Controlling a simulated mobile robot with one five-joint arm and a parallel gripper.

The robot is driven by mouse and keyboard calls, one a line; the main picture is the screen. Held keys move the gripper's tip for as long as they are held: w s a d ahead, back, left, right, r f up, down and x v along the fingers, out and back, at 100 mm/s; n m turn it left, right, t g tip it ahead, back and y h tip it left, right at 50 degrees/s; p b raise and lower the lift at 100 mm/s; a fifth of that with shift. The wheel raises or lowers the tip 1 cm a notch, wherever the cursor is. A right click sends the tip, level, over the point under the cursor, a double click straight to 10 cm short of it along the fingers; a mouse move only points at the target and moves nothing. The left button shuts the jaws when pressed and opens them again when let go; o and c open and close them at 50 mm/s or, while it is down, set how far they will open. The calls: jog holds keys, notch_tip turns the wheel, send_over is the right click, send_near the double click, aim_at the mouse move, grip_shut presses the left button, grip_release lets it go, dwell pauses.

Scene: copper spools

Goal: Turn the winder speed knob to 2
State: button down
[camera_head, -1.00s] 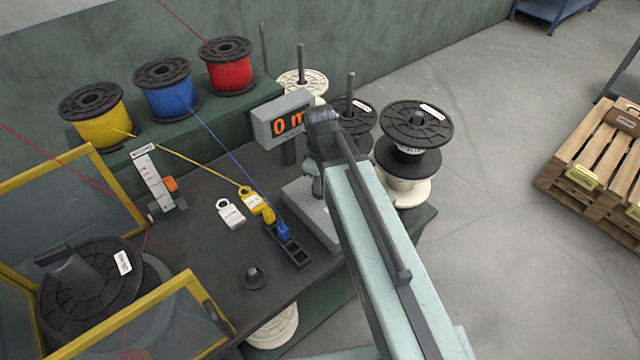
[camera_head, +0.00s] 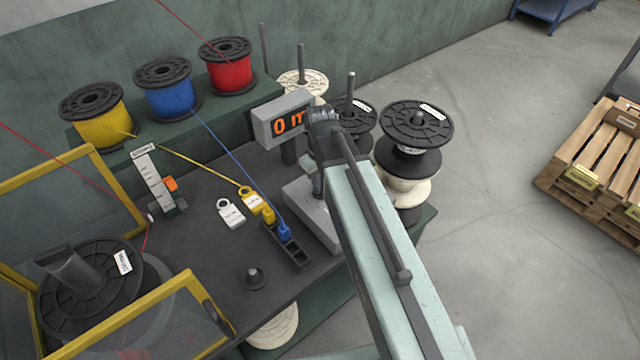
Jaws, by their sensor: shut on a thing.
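A grey control box (camera_head: 312,215) sits on the dark table top, below the display. My gripper (camera_head: 318,186) reaches down onto this box from above and is shut at its top. The winder speed knob is hidden behind my gripper and wrist, so its marks and setting cannot be read. My gripper is shut on what appears to be this knob. The orange display (camera_head: 288,122) behind it reads 0 m, with its right side partly covered by my wrist.
Yellow (camera_head: 100,128), blue (camera_head: 168,100) and red (camera_head: 230,75) wire spools stand on the back shelf. A yellow-framed guard (camera_head: 190,285) surrounds a black spool at left. A black socket block (camera_head: 292,255) lies left of the box. Stacked spools (camera_head: 416,125) stand to the right.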

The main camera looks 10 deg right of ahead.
jog(key=shift+w, duration=0.1)
jog(key=c, duration=1.4)
grip_release()
jog(key=shift+c, duration=0.2)
notch_tip(320, 180, up, 8)
jog(key=p, duration=0.8)
jog(key=shift+f, duration=0.1)
